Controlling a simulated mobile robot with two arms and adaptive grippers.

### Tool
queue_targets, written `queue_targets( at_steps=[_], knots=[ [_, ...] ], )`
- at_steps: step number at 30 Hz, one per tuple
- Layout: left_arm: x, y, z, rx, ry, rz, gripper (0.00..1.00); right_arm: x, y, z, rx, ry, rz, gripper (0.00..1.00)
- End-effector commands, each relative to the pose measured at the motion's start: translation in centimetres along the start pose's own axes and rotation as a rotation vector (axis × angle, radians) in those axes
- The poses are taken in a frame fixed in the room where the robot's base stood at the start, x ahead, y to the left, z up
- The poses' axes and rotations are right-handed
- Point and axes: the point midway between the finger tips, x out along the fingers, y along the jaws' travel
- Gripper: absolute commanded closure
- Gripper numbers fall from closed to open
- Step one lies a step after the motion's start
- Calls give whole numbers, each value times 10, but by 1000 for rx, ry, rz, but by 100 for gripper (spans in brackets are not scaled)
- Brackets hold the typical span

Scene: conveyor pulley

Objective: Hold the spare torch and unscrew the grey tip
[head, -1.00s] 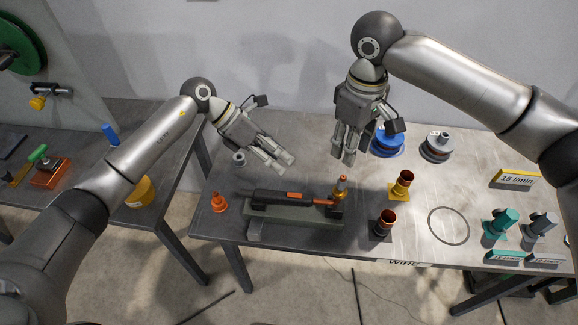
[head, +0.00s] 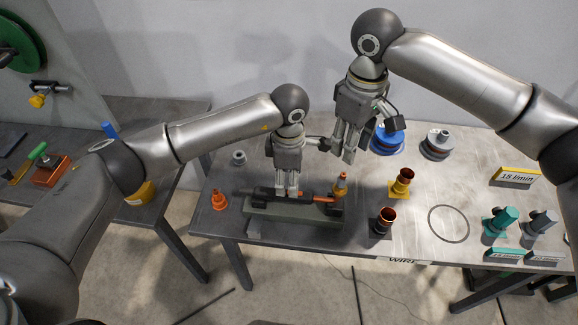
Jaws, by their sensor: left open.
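The torch (head: 263,192) has a dark handle and an orange part. It lies along a grey-green stand (head: 262,215) near the table's front left. An orange and brassy nozzle (head: 340,185) rises at its right end. A grey tip is too small to make out. My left gripper (head: 287,190) is open, pointing down, with its fingers at the torch handle and hiding part of it. I cannot tell whether they touch it. My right gripper (head: 344,156) is empty, its fingers apart, above and behind the nozzle.
An orange cone (head: 219,200) stands left of the stand. A yellow-based cup (head: 402,182) and a dark-based cup (head: 384,221) stand to the right. Blue (head: 387,144) and grey (head: 437,147) spools are behind. Teal (head: 500,223) and grey (head: 540,226) fittings stand at the right. A drawn ring (head: 448,224) is empty.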

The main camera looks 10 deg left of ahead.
Motion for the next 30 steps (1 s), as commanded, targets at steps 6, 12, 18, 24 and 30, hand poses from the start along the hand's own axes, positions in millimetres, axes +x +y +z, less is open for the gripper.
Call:
queue_targets(
  at_steps=[6,12,18,24,30],
  knots=[
    [40,-1,0,-1,0,-4,46,0,0,0,0,0,0,64],
    [59,-1,0,0,-1,-2,46,0,0,0,0,0,0,64],
    [65,0,0,0,-1,-1,46,0,0,0,0,0,0,64],
    [64,0,0,0,-1,-1,50,0,0,0,0,0,0,64],
    [64,0,0,0,-1,-1,76,0,0,0,0,0,0,64]
  ],
)
